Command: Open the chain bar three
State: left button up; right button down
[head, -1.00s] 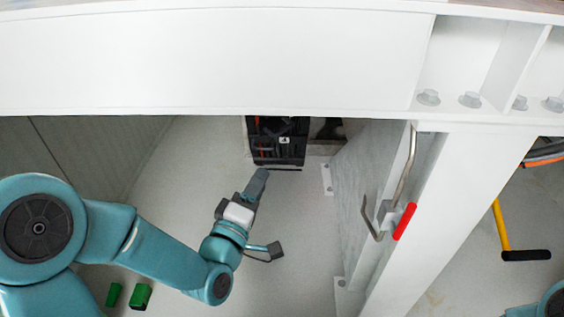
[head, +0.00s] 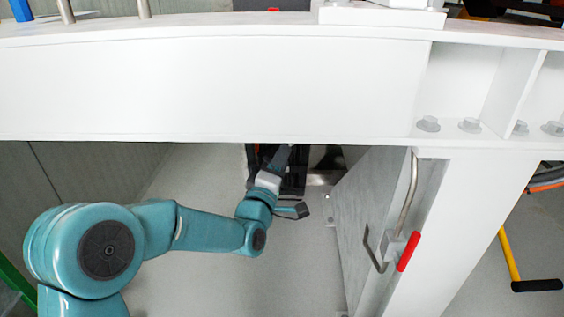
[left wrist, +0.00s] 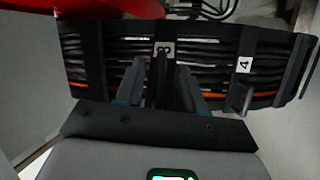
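Chain bar three (left wrist: 165,46) is a dark upright crossbar with a white "3" label, over a bundle of black cables in the left wrist view. My left gripper (left wrist: 158,70) is in front of it, its two fingers apart, with the lower part of the bar showing dark between them. Whether they touch the bar is unclear. In the head view the left gripper (head: 281,157) reaches into the black cable chain (head: 292,182) under the white beam and covers part of it. My right gripper is out of view.
A bar labelled "4" (left wrist: 245,64) is to the right of bar three. A red part (left wrist: 90,10) hangs above at left. A white beam (head: 220,90) spans above the arm. A door with a metal handle (head: 410,190) and red grip stands at right.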

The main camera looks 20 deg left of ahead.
pick_arm(q)
jog(key=shift+w, duration=0.35)
grip_shut()
jog(key=shift+d, duration=0.2)
